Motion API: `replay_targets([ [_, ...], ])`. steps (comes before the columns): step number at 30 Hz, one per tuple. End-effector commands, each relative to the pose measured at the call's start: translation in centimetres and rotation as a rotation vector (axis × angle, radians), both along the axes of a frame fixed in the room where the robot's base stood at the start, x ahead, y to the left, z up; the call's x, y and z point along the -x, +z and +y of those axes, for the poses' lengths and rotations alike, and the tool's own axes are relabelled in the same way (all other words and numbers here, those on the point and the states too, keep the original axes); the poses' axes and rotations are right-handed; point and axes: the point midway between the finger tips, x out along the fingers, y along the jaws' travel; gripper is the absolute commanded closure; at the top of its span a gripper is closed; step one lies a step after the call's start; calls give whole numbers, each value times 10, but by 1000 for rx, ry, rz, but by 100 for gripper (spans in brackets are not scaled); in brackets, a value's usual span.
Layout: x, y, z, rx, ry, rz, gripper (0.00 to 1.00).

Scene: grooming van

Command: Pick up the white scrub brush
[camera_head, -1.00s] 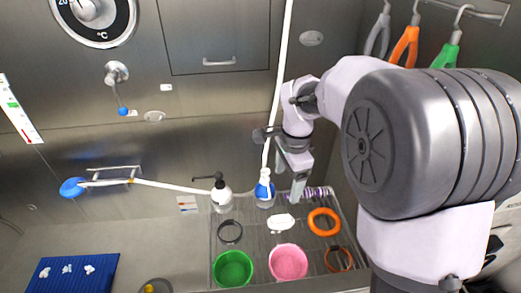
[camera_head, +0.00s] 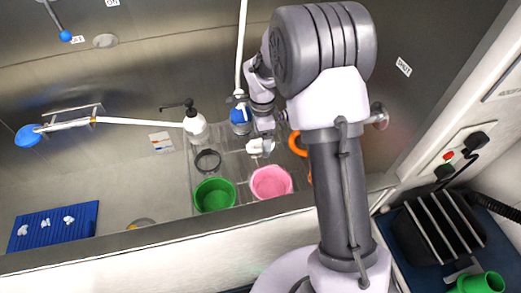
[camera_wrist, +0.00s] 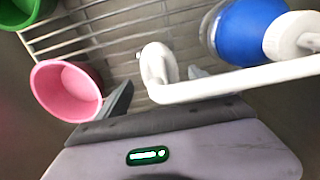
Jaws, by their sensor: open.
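The white scrub brush (camera_head: 261,148) lies on the wire rack, behind the pink bowl and right of the black ring. It also shows as a white rounded shape (camera_wrist: 157,62) in the wrist view, partly covered by a white tube. My gripper (camera_head: 262,134) is lowered right at the brush and hides part of it in the head view. In the wrist view my gripper (camera_wrist: 160,84) is open, with the brush in the gap between its fingers. I cannot tell whether either finger touches it.
A pink bowl (camera_head: 271,183), green bowl (camera_head: 214,195) and black ring (camera_head: 208,161) stand close by. A blue bottle (camera_head: 240,118) is just behind, and a white pump bottle (camera_head: 194,125) is to the left. An orange ring (camera_head: 297,144) is partly behind my arm. A white tube (camera_wrist: 235,82) crosses near my fingers.

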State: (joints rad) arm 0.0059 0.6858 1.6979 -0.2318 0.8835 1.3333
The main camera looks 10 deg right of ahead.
Motion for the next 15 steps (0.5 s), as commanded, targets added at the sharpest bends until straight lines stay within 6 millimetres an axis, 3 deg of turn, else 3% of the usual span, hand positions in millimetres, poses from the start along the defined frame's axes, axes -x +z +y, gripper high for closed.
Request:
replay_targets([
  [1, 0, -15, 0, 0, 1, 1, 21],
  [2, 0, -18, 0, 0, 1, 1, 21],
  [8, 0, -16, 0, 0, 1, -1, 21],
  [15, 0, -16, 0, 0, 1, -1, 68],
])
